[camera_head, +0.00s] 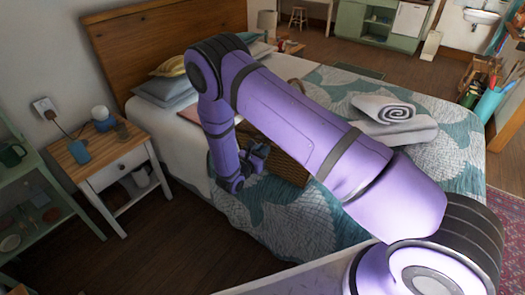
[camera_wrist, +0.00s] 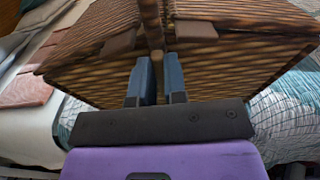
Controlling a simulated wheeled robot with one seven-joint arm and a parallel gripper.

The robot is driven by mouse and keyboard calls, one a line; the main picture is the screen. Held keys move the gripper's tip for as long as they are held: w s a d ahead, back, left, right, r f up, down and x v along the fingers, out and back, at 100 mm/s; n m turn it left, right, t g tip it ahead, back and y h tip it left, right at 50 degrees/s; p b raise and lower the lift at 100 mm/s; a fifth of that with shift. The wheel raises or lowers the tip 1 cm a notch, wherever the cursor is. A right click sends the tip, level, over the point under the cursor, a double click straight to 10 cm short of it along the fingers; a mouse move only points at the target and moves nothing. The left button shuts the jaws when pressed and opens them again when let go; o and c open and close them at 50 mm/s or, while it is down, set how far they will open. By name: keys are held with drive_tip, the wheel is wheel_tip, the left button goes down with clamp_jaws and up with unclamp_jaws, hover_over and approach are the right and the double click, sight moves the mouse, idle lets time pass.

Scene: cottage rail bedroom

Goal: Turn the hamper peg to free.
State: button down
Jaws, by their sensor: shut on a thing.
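The wicker hamper (camera_head: 287,168) sits on the bed, mostly hidden behind my arm in the head view. In the wrist view its woven side (camera_wrist: 225,65) fills the upper middle, with two brown tabs, one on the left (camera_wrist: 118,43) and one on the right (camera_wrist: 196,31). In the head view my gripper (camera_head: 257,155) is against the hamper. The peg is too small to make out there.
The bed's patterned quilt (camera_head: 300,217) lies around the hamper. Rolled and folded towels (camera_head: 393,110) lie to the right. A nightstand (camera_head: 113,157) with a blue device, a cup and other items stands left. Open floor (camera_head: 185,235) lies between nightstand and bed.

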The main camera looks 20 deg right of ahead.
drive_tip(key=shift+m, duration=0.3)
drive_tip(key=shift+s+d+f+m, duration=0.15)
drive_tip(key=shift+s+f+m, duration=0.15)
drive_tip(key=shift+m, duration=2.55)
drive_tip(key=shift+s+d+f+m, duration=0.15)
drive_tip(key=shift+f+m, duration=0.15)
drive_tip(key=shift+m, duration=2.6)
drive_tip(key=shift+s+d+f+m, duration=0.15)
drive_tip(key=shift+s+f+m, duration=0.15)
drive_tip(key=shift+m, duration=2.55)
drive_tip(key=c, duration=1.2)
unclamp_jaws()
drive_tip(key=shift+o, duration=0.2)
drive_tip(key=v, duration=1)
drive_tip(key=shift+s+a, duration=0.2)
drive_tip(key=shift+a, duration=0.15)
